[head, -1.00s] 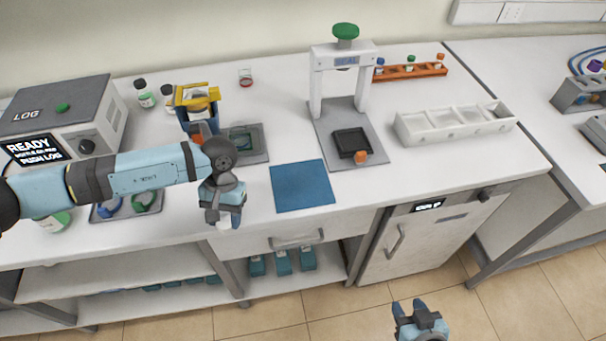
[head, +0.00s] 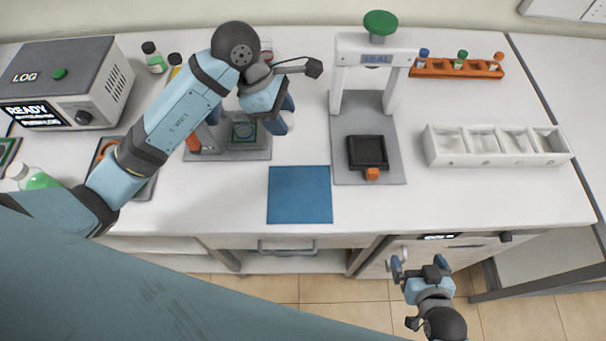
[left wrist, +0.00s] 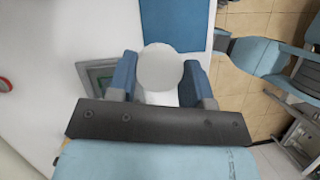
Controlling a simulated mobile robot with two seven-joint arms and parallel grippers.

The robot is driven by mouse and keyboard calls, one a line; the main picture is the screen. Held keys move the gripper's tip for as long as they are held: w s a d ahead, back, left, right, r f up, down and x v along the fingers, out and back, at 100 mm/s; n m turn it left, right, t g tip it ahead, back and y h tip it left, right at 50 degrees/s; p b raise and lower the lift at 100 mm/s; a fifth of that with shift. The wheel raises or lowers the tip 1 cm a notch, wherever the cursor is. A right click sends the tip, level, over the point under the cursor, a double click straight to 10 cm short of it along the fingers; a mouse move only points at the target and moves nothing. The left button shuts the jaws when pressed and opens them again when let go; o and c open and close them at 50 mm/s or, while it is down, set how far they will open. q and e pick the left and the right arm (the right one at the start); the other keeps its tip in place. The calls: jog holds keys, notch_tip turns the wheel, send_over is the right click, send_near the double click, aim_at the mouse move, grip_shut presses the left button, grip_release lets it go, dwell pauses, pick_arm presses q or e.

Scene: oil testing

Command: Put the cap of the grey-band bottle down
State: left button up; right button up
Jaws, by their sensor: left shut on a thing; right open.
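My left gripper (head: 283,115) is over the bench, beside the small grey plate with a green-framed square (head: 243,132). It is shut on a pale round thing (left wrist: 161,68), which looks like the cap, seen between the blue fingers in the left wrist view. The head view does not show the cap clearly. A bottle with green contents (head: 38,179) stands at the left bench edge; I cannot make out a grey band on it. My right gripper (head: 418,266) is open and empty, in front of the bench.
A blue mat (head: 300,195) lies bare at the bench front; it also shows in the left wrist view (left wrist: 181,22). The seal press (head: 375,100) stands right of it. Further right are a white divided tray (head: 490,155) and an orange rack (head: 435,68). The log box (head: 65,75) is at left.

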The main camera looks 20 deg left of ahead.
pick_arm(q)
jog(key=shift+w+f, duration=0.15)
jog(key=shift+f, duration=0.1)
jog(key=p, duration=0.3)
send_over(291, 173)
jog(key=a, duration=0.1)
notch_tip(291, 173, down, 15)
jog(key=shift+a+r, duration=0.1)
jog(key=shift+a, duration=0.05)
notch_tip(291, 173, down, 4)
jog(key=shift+f+p, duration=0.1)
jog(key=shift+p, duration=0.25)
jog(key=shift+f, duration=0.1)
